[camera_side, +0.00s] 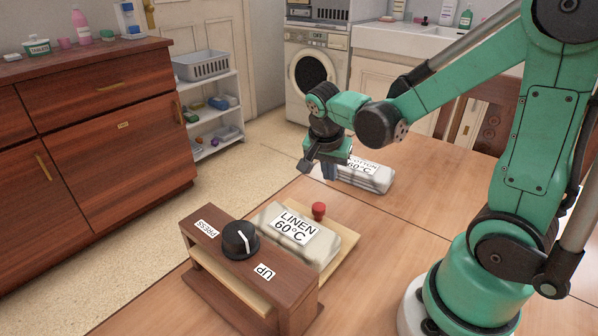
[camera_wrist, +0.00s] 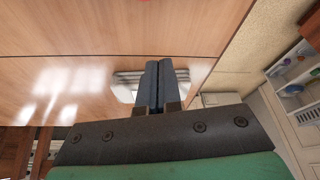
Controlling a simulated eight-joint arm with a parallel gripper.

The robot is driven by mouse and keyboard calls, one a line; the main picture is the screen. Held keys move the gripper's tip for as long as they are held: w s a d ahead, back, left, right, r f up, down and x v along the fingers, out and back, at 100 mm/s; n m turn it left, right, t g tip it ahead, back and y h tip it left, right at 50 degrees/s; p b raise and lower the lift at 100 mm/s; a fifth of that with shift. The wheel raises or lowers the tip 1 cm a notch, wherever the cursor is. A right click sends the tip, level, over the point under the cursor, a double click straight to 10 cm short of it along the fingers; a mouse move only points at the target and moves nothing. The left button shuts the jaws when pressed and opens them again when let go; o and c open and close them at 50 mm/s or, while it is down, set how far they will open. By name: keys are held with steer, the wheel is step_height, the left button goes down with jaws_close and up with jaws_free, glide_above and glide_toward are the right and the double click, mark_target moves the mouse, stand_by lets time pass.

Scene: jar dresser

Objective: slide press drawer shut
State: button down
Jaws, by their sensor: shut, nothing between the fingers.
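A folded bundle labelled LINEN 60°C (camera_side: 296,232) lies on the board. My gripper (camera_side: 316,172) is shut and empty, above the table beyond the red knob and apart from it. The shut fingers also show in the wrist view (camera_wrist: 158,68).
A folded bundle labelled COTTON 60°C (camera_side: 366,176) lies on the table close behind my gripper, partly hidden by it. It also shows behind the fingers in the wrist view (camera_wrist: 127,82). The table (camera_side: 400,225) is clear to the right of the drawer.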

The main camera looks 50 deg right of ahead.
steer(key=x, duration=0.3)
steer(key=shift+a+f, duration=0.15)
steer(key=shift+f, duration=0.15)
steer(key=shift+s+a+r, duration=0.1)
steer(key=shift+s+a, duration=0.1)
steer(key=shift+a, duration=0.4)
steer(key=shift+s+a, duration=0.2)
steer(key=shift+a, duration=0.35)
steer(key=shift+s+a, duration=0.15)
steer(key=shift+a, duration=0.45)
steer(key=shift+a, duration=1.95)
steer(key=shift+d, duration=0.1)
